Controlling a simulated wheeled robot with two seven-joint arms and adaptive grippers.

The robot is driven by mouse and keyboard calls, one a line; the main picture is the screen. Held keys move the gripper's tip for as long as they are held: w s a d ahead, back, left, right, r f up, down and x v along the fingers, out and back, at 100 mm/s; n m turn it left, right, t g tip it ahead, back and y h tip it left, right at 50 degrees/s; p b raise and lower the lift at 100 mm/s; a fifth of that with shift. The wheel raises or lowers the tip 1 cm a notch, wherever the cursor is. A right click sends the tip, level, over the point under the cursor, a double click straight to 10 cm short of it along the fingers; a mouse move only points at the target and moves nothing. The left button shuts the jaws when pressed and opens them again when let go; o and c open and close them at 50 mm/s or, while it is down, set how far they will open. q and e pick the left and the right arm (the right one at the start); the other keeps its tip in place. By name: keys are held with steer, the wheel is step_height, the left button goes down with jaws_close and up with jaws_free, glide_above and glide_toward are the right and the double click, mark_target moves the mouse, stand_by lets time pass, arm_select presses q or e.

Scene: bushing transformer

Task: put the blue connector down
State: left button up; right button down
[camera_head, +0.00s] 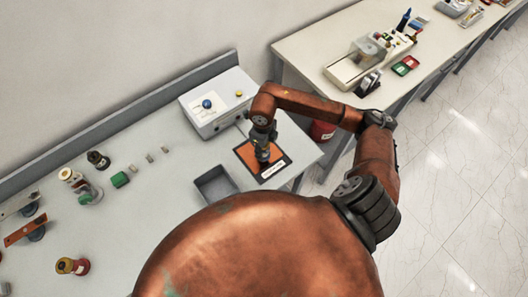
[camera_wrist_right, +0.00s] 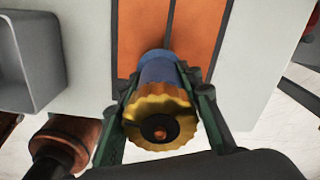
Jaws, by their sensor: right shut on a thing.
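My right gripper (camera_head: 262,148) reaches over an orange pad (camera_head: 243,152) with a dark border and a white label. In the wrist view my right gripper (camera_wrist_right: 162,88) is shut on the blue connector (camera_wrist_right: 158,70), its green fingers on either side. The connector has a blue body and a yellow scalloped ring with a dark centre, facing the camera. It is over the orange pad (camera_wrist_right: 195,35); I cannot tell whether it touches the pad. In the head view the gripper mostly hides the connector. My left gripper is not in view.
An empty grey bin (camera_head: 214,186) stands left of the pad. A white box (camera_head: 217,101) with blue and yellow knobs stands behind. A second table (camera_head: 310,50) carries equipment.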

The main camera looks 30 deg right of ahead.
mark_target(264, 153)
steer(key=shift+w+d+f, duration=0.1)
steer(key=shift+d+f, duration=0.1)
steer(key=shift+f, duration=0.05)
step_height(264, 153, down, 3)
steer(key=shift+d+f+p, duration=0.1)
steer(key=shift+p, duration=0.6)
steer(key=shift+w+f, duration=0.1)
steer(key=shift+f, duration=0.15)
steer(key=c, duration=1.4)
jaws_free()
steer(key=shift+o, duration=0.2)
